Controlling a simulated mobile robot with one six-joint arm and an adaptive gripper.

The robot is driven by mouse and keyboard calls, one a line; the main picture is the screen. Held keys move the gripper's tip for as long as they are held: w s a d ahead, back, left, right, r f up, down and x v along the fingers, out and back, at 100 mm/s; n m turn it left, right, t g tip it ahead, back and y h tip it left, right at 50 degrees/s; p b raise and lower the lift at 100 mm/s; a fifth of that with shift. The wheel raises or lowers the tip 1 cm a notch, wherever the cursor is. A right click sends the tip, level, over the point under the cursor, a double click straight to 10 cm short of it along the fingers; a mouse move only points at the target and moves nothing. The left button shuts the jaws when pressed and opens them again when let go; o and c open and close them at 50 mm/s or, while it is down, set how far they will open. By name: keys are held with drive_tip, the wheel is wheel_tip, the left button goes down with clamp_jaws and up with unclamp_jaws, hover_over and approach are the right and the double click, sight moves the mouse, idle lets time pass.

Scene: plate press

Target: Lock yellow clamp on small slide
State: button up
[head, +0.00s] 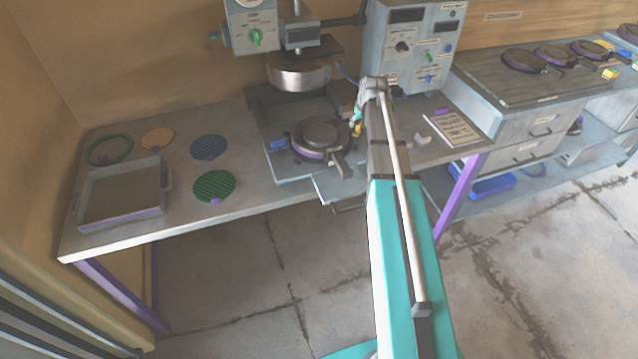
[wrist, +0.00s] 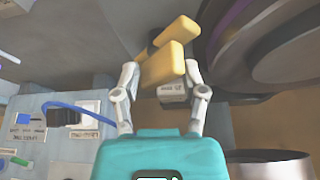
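The yellow clamp (head: 357,128) is at the right side of the small slide, beside the round dark plate mould (head: 321,135). In the wrist view the yellow clamp (wrist: 163,64) fills the gap between the fingertips of my gripper (wrist: 162,74), with both fingers against its sides. Another yellow piece shows just beyond it, angled up to the right. In the head view my gripper (head: 364,106) is mostly hidden by my own arm. The small slide (head: 342,185) sticks out from the press under the mould. The clamp's contact with the slide is unclear.
The press head (head: 298,73) hangs above and behind the mould. A control box (head: 411,45) stands close behind my gripper. A blue part (head: 278,145) sits left of the mould. Woven discs and a grey tray (head: 121,194) lie on the left of the table.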

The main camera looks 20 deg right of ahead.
drive_tip(key=shift+n, duration=0.5)
drive_tip(key=p+v, duration=1.3)
drive_tip(key=v, duration=0.1)
drive_tip(key=s+a+f+b, duration=0.1)
drive_tip(key=s+a+f, duration=0.1)
drive_tip(key=a, duration=0.1)
drive_tip(key=s+a+f+g+b, duration=0.1)
drive_tip(key=s+a+f+b, duration=0.1)
drive_tip(key=s+a, duration=0.1)
drive_tip(key=s+a+f+g+b, duration=0.1)
drive_tip(key=s+a+b, duration=0.1)
drive_tip(key=a, duration=0.3)
drive_tip(key=shift+s+a+f+y, duration=0.15)
drive_tip(key=shift+a+f+y, duration=0.15)
drive_tip(key=shift+f, duration=0.1)
drive_tip(key=s+a+f+b, duration=0.1)
drive_tip(key=s+a+f, duration=0.1)
drive_tip(key=s+a, duration=0.1)
drive_tip(key=s+a+f+g+b, duration=0.1)
drive_tip(key=s+a+f+b, duration=0.1)
drive_tip(key=s+a, duration=0.1)
drive_tip(key=s+a+f+g+b, duration=0.1)
drive_tip(key=s+a+b, duration=0.1)
drive_tip(key=s+a, duration=0.1)
drive_tip(key=shift+s+a+f, duration=0.1)
drive_tip(key=shift+s+f, duration=0.1)
drive_tip(key=shift+s, duration=0.2)
drive_tip(key=shift+s+a+f, duration=0.15)
drive_tip(key=shift+s+f, duration=0.05)
drive_tip(key=shift+s, duration=0.15)
